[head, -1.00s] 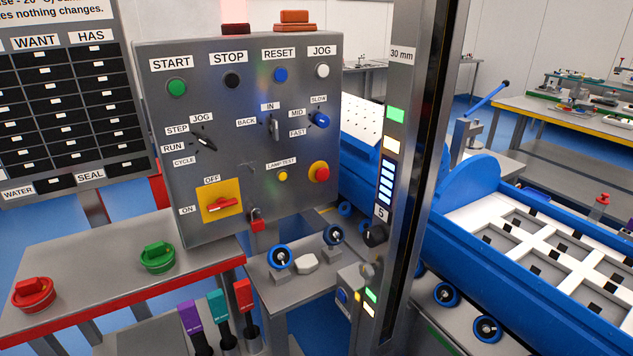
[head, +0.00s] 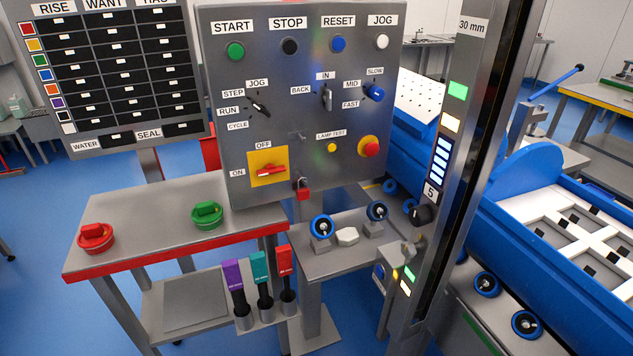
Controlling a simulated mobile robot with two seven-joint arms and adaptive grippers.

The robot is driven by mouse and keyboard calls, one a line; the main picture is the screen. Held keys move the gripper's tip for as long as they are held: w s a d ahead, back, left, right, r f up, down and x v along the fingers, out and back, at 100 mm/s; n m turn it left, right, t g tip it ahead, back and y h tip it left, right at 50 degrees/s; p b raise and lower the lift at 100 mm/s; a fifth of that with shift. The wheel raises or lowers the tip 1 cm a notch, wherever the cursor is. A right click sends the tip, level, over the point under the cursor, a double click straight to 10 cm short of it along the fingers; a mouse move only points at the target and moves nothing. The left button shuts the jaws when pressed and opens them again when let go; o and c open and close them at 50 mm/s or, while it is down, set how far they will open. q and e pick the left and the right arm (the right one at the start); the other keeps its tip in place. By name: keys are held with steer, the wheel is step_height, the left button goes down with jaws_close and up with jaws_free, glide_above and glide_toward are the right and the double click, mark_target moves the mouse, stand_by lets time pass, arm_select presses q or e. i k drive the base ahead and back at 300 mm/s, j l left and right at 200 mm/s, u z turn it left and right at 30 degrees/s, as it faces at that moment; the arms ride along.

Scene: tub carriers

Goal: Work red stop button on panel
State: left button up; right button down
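The grey control panel (head: 290,110) stands upright in the middle of the head view. A red mushroom button (head: 370,147) on a yellow collar sits at its lower right and has no readable label. The button under the STOP label (head: 288,23) is black (head: 289,46). Green START (head: 235,51), blue RESET (head: 338,44) and white JOG (head: 382,41) buttons share that row. A small yellow lamp-test button (head: 332,147) is left of the red one. A red rotary handle (head: 270,171) lies roughly level on a yellow plate. Neither gripper is in view.
A red padlock (head: 303,192) hangs below the panel. A red-edged table (head: 150,225) with red and green knobbed pieces stands at front left. A metal column (head: 445,170) rises just right of the panel, near the red button. A blue carrier (head: 520,230) is beyond it.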

mark_target(371, 149)
steer(key=i+j+z, duration=0.25)
steer(key=j, duration=0.2)
steer(key=j+z, duration=0.2)
steer(key=j, duration=0.2)
steer(key=j+z, duration=0.25)
steer(key=j, duration=0.25)
steer(key=k+j, duration=0.1)
steer(key=k, duration=0.35)
steer(key=i, duration=0.5)
